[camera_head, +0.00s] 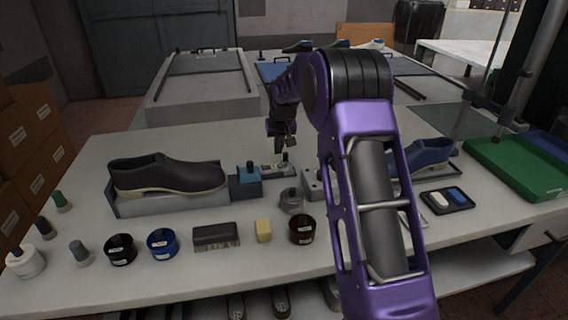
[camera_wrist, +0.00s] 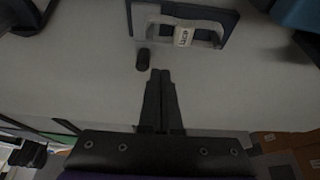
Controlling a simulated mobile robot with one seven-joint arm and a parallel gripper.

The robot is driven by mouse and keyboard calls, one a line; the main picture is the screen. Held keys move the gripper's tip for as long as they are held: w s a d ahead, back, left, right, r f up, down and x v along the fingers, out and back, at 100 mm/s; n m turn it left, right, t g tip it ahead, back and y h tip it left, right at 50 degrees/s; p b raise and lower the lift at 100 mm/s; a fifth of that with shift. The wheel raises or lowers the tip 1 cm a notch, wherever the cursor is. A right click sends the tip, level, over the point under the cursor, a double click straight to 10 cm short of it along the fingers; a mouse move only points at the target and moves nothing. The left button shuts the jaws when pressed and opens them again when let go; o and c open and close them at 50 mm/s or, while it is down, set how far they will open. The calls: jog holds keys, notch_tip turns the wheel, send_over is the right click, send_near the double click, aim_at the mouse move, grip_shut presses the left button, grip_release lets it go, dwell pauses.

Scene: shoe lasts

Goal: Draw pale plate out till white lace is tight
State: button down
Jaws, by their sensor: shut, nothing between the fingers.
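My gripper (camera_head: 289,141) is above the middle of the table, behind the dark shoe. In the wrist view my gripper (camera_wrist: 160,76) has its two black fingers together, with nothing between them. Ahead of the fingertips lies a dark base (camera_wrist: 228,18) carrying a white lace-like band (camera_wrist: 152,24) in a bent loop. A small pale plate (camera_wrist: 184,36) with dark lettering sits against the band. A short black knob (camera_wrist: 143,59) is between this plate and the fingertips, apart from them. In the head view the base (camera_head: 268,171) is small; lace tightness cannot be told.
A dark shoe (camera_head: 167,175) on a grey stand and a blue block (camera_head: 246,182) are to the left. A grey jar (camera_head: 292,200), brush (camera_head: 216,236) and several pots line the front. A blue shoe (camera_head: 429,155) and green tray (camera_head: 518,165) are right.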

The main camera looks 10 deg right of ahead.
notch_tip(320, 180, up, 6)
jog(key=p, duration=0.3)
jog(key=shift+a, duration=0.1)
